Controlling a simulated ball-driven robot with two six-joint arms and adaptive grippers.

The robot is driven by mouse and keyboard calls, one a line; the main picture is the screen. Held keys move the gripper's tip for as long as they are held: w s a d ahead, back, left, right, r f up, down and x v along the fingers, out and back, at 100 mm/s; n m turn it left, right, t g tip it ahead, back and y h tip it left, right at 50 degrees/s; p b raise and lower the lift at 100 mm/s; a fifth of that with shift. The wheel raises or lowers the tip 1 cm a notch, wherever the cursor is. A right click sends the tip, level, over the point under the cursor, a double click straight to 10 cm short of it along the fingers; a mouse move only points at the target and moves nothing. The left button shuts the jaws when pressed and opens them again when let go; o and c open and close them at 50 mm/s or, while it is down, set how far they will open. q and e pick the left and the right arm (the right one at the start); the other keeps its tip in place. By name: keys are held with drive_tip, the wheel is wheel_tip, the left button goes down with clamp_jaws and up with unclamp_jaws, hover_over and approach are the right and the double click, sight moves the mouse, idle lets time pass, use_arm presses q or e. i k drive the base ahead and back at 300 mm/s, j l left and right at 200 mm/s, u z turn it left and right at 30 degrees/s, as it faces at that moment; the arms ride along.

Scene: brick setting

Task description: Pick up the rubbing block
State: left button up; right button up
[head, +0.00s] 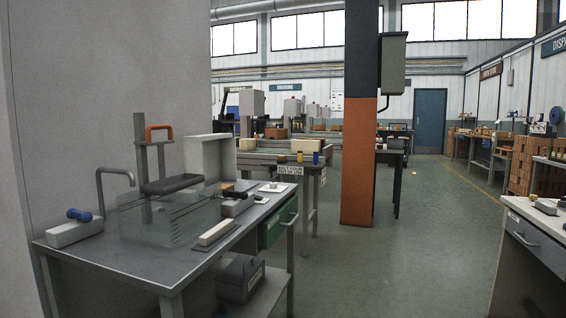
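A grey workbench (110,255) stands at the left against a wall. A pale cream bar (215,231) lies on a dark flat base near the bench's front right edge. It may be the rubbing block, but I cannot tell for sure from here. A small dark block-like item (236,205) lies behind it, too small to make out. Neither of my grippers is in view.
A blue-knobbed grey block (76,229) is at left. An orange-black pillar (358,180) stands right of it. Open floor (420,240) lies between the benches.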

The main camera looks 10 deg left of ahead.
sight(282, 158)
drive_tip(key=i+z, duration=0.4)
drive_tip(key=i, duration=1.6)
drive_tip(key=i+l+u, duration=0.2)
drive_tip(key=i, duration=0.3)
drive_tip(key=i+u, duration=0.15)
drive_tip(key=i, duration=0.4)
drive_tip(key=i+l+u, duration=0.2)
drive_tip(key=i, duration=0.3)
drive_tip(key=i+l+u, duration=0.2)
drive_tip(key=i+l, duration=0.15)
drive_tip(key=i, duration=0.1)
